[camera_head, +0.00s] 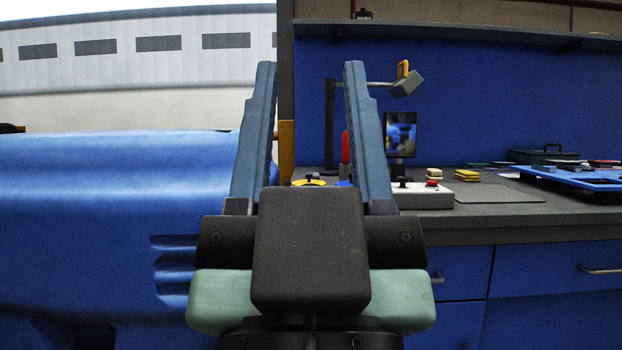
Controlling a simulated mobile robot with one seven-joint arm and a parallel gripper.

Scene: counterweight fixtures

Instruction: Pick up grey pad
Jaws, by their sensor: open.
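A flat grey pad (505,194) lies on the dark grey counter (480,218), right of the white control box. It is the only flat grey sheet I can make out, and its surface is close in tone to the counter. My gripper (310,75) is in the foreground, left of the pad and apart from it. Its two long blue-grey fingers point up and stand wide apart. Nothing is held between them. The gripper body hides part of the counter behind it.
The white control box (422,198) with a red button stands left of the pad. Yellow blocks (467,174) sit behind it. A blue tray (602,181) and dark case (545,156) are at right. A lamp-like stand (330,120) and small screen (400,140) rise behind.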

